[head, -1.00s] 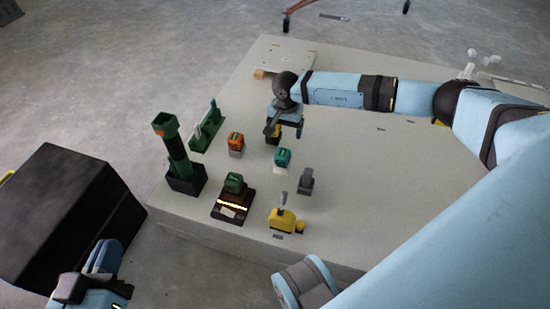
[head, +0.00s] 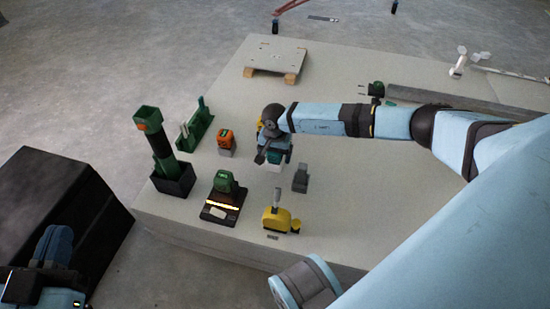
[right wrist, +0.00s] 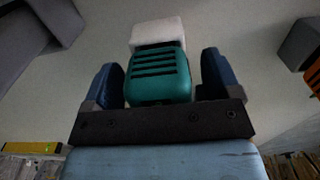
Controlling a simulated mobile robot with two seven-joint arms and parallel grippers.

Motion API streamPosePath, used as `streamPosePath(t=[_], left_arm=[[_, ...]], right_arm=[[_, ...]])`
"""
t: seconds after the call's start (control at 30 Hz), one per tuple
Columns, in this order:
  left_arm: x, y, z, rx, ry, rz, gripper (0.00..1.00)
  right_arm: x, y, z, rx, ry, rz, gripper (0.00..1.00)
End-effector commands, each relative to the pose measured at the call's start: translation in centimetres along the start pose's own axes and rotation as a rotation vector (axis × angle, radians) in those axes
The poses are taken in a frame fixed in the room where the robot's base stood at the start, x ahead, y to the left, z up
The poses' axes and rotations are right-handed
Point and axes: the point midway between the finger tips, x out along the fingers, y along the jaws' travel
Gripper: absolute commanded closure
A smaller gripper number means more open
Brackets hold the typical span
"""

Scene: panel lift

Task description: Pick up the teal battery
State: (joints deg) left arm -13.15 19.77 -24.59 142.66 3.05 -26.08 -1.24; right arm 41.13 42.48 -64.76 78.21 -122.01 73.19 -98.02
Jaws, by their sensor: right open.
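The teal battery (head: 275,157) stands on a pale block (right wrist: 157,32) on the table and is partly hidden under my right gripper (head: 279,147) in the head view. In the right wrist view the teal battery (right wrist: 159,88), with dark slots, sits between the two blue fingers, with a gap on each side. My right gripper is open around it. My left gripper (head: 52,250) is at the lower left, off the table, beside a black box; its finger gap cannot be made out.
Near the battery stand an orange-topped block (head: 226,137), a grey piece (head: 300,178), a yellow device (head: 277,220) and a green battery (head: 225,182) on a black base. A dark green tool (head: 158,145) stands upright at left. A pallet-like board (head: 276,57) lies at the back.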

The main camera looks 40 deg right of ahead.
Motion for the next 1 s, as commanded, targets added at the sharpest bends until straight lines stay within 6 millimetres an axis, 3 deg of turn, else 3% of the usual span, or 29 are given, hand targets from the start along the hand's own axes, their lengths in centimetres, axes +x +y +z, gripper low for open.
streamPosePath(t=[0.17, 0.4, 0.77, 1.0], left_arm=[[-0.1, -0.1, -0.6, 0.011, 0.01, 0.003, 1.0], [-0.3, 0.1, -0.3, -0.003, 0.0, 0.002, 1.0], [0.0, 0.1, -0.3, -0.018, -0.004, -0.003, 1.0], [0.0, 0.2, -1.1, -0.066, -0.034, 0.007, 1.0]], right_arm=[[-0.2, 0.0, -0.1, 0.0, 0.001, -0.001, 0.19], [-0.2, 0.0, -0.1, 0.0, 0.0, 0.0, 0.74], [-0.7, -0.1, -0.1, 0.0, 0.001, -0.002, 0.75], [-3.9, 0.0, -0.1, 0.001, 0.002, -0.002, 0.75]])
